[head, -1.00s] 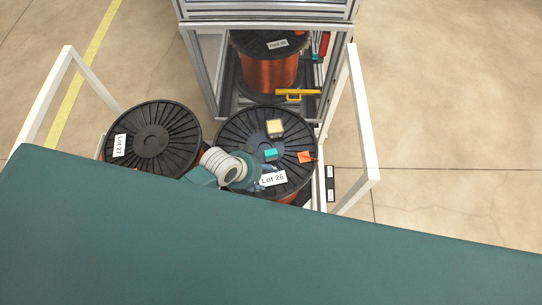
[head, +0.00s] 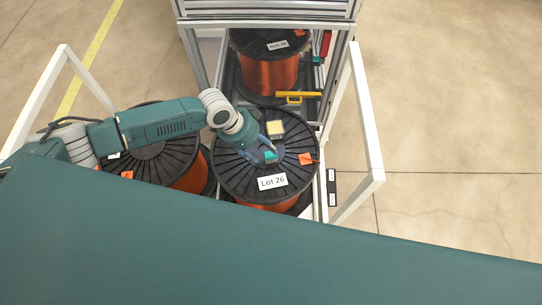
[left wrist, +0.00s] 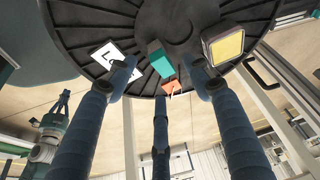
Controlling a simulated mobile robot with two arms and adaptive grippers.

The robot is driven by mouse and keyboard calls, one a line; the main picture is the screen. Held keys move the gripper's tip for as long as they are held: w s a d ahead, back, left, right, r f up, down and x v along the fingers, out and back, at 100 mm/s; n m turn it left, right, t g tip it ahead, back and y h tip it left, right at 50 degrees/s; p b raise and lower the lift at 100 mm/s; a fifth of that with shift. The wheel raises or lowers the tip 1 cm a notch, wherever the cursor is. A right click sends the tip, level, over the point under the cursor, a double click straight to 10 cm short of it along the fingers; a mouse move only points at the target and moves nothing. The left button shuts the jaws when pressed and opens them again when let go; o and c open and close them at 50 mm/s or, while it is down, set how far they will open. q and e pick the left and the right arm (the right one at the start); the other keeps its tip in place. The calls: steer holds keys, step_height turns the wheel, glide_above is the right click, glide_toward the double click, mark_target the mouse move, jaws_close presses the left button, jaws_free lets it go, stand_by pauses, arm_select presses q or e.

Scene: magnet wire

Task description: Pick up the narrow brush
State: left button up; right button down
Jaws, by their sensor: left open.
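I cannot pick out the narrow brush for certain. On top of the black-flanged Lot 26 spool (head: 232,180) are a small teal block (head: 270,156), a cream-yellow block (head: 276,129) and an orange piece (head: 306,158). In the left wrist view the teal block (left wrist: 159,58) shows between my spread fingers, with the orange piece (left wrist: 178,86) beyond it and the yellow-faced block (left wrist: 226,46) to the right. My left gripper (head: 264,151) is open and empty, its fingers over the spool top close to the teal block; contact cannot be told. My right gripper is not in view.
The Lot 27 spool (head: 187,176) is partly covered by my left arm. A metal-frame rack (head: 330,75) holds another copper spool (head: 270,72) and a yellow tool (head: 298,94). White rails (head: 367,110) flank the spools. Open floor lies to the right.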

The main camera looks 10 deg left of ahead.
mark_target(269, 156)
arm_select(q)
steer(key=x, duration=0.6)
steer(key=shift+s+d+f, duration=0.1)
steer(key=shift+d+f, duration=0.15)
steer(key=shift+d, duration=0.05)
steer(key=c, duration=1.2)
